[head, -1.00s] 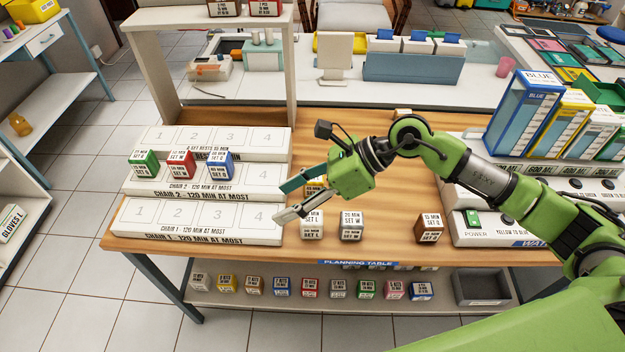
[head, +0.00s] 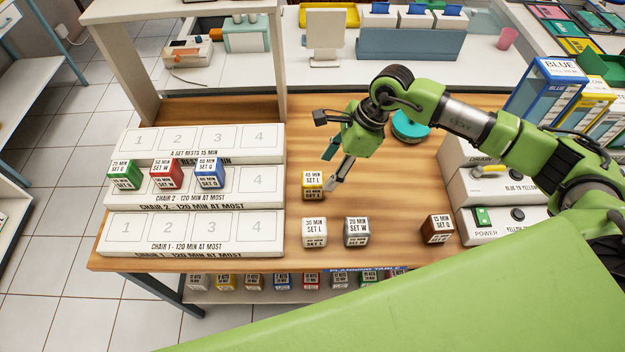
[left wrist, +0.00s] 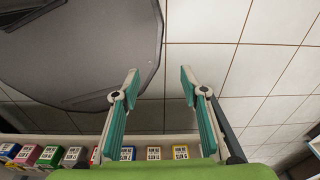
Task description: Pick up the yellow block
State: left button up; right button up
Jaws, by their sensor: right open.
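The yellow block (head: 314,185) with a white label stands on the wooden table, just right of the white numbered trays. My right gripper (head: 330,172) is open and empty, pointing down and to the left. Its fingertips are close to the block's upper right side, and the grey finger overlaps the block's right edge in the head view. I cannot tell whether it touches. My left gripper (left wrist: 158,85) shows only in the left wrist view. Its two teal fingers are apart with nothing between them, above the floor.
Green, red and blue blocks sit on the chair 2 tray (head: 245,182). White machines (head: 475,180) stand at right. A lower shelf holds several blocks.

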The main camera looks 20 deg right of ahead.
aim_at(317, 178)
jog(key=x, duration=0.2)
jog(key=shift+w+a+f, duration=0.15)
jog(key=shift+a+f, duration=0.05)
jog(key=shift+f, duration=0.15)
jog(key=shift+w+a+f, duration=0.1)
jog(key=shift+w+f, duration=0.05)
jog(key=shift+f, duration=0.2)
jog(key=shift+w+a+f+p, duration=0.2)
jog(key=shift+a+f+p, duration=0.6)
jog(key=shift+p, duration=0.4)
jog(key=shift+p+x, duration=0.3)
jog(key=shift+x, duration=0.85)
jog(key=shift+w+f, duration=0.15)
jog(key=shift+f, duration=0.25)
pick_arm(q)
jog(key=r, duration=0.3)
jog(key=shift+w+r, duration=0.2)
jog(key=shift+w, duration=0.1)
pick_arm(e)
jog(key=c, duration=1.2)
